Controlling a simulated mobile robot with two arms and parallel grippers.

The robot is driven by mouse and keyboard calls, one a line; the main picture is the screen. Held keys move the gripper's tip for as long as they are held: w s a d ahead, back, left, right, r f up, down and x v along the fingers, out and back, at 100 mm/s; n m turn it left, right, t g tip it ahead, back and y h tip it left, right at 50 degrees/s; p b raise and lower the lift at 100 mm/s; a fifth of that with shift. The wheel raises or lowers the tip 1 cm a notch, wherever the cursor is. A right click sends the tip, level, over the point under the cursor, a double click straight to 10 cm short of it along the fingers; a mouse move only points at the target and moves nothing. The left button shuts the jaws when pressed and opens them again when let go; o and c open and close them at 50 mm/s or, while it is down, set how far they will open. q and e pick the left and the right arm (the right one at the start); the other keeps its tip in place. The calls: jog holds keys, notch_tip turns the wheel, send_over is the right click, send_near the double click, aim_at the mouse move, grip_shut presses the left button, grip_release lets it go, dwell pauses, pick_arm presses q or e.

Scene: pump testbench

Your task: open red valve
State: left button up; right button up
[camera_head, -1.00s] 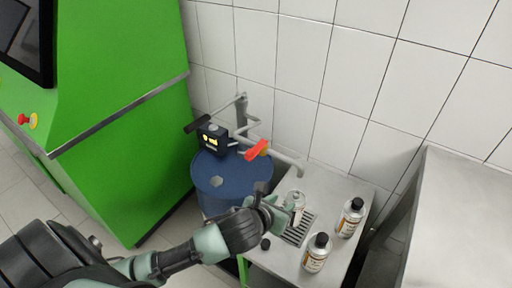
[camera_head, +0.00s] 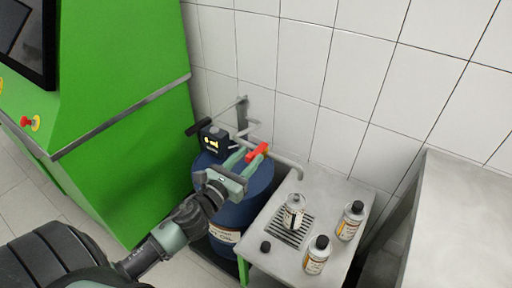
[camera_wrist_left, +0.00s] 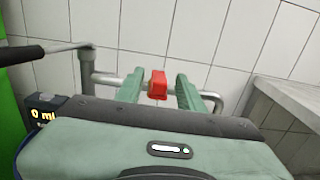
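The red valve handle (camera_head: 257,152) sits on the grey pipe above the blue drum (camera_head: 262,182). In the left wrist view the red handle (camera_wrist_left: 157,85) shows between my two green fingertips, with a gap at the right finger and a narrower one at the left. My left gripper (camera_head: 243,159) is open at the valve, and it also shows in the wrist view (camera_wrist_left: 158,90). I cannot tell whether a finger touches the handle. An uncapped bottle (camera_head: 293,211) stands upright on the drain grate near the pipe's spout (camera_head: 298,172). My right gripper is not in view.
Two black-capped bottles (camera_head: 350,221) (camera_head: 317,255) stand on the metal table (camera_head: 330,186). A loose black cap (camera_head: 265,246) lies at its left side. A dark pump display (camera_head: 213,140) is left of the valve. The green machine (camera_head: 120,110) and tiled wall bound the space.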

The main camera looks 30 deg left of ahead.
aim_at(253, 153)
pick_arm(q)
jog(key=shift+w+d+p, duration=0.1)
jog(key=shift+w+p, duration=0.25)
jog(key=shift+w, duration=1.8)
grip_shut()
